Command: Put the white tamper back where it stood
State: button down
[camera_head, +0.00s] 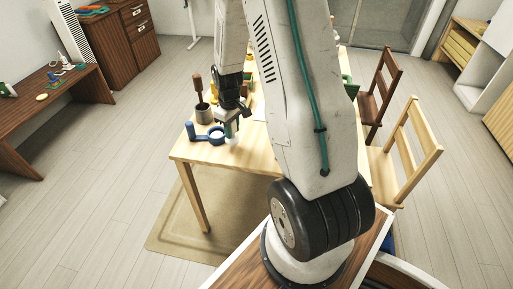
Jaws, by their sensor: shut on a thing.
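My gripper (232,116) points down over the near left corner of the light wooden table (195,153). It is shut on the white tamper (232,130), whose pale lower part shows beneath the fingers. The tamper looks roughly upright and is close to the tabletop. I cannot tell whether it touches the table. A blue piece with a ring and a raised end (207,134) lies just left of the tamper. My arm hides much of the table behind.
A grey cup (203,114) with a reddish-brown tool (198,86) stands left of my gripper. Several small items lie farther back on the table. Chairs (412,145) stand to the right. A dark desk (45,117) is at the left, with open floor between.

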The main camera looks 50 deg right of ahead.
jog(key=s+d+n, duration=0.1)
jog(key=s+d, duration=0.3)
jog(key=s, duration=0.2)
jog(key=s+d+n, duration=0.2)
jog(key=s+d, duration=0.3)
jog(key=s, duration=0.2)
jog(key=s+d+r+n, duration=0.1)
jog(key=s+d, duration=0.4)
jog(key=s, duration=0.1)
jog(key=shift+s+n, duration=0.3)
jog(key=shift+s, duration=0.05)
jog(key=w+a, duration=0.2)
jog(key=w, duration=0.2)
jog(key=w+a+f, duration=0.1)
jog(key=w+a, duration=0.2)
jog(key=w, duration=0.1)
jog(key=w+a, duration=0.2)
jog(key=w, duration=0.3)
jog(key=shift+a+f, duration=0.2)
jog(key=shift+a, duration=0.2)
jog(key=shift+w+a, duration=0.3)
jog(key=shift+w, duration=0.25)
notch_tip(320, 180, down, 3)
jog(key=shift+s+f, duration=0.1)
jog(key=c, duration=1.1)
grip_release()
jog(key=shift+o, duration=0.2)
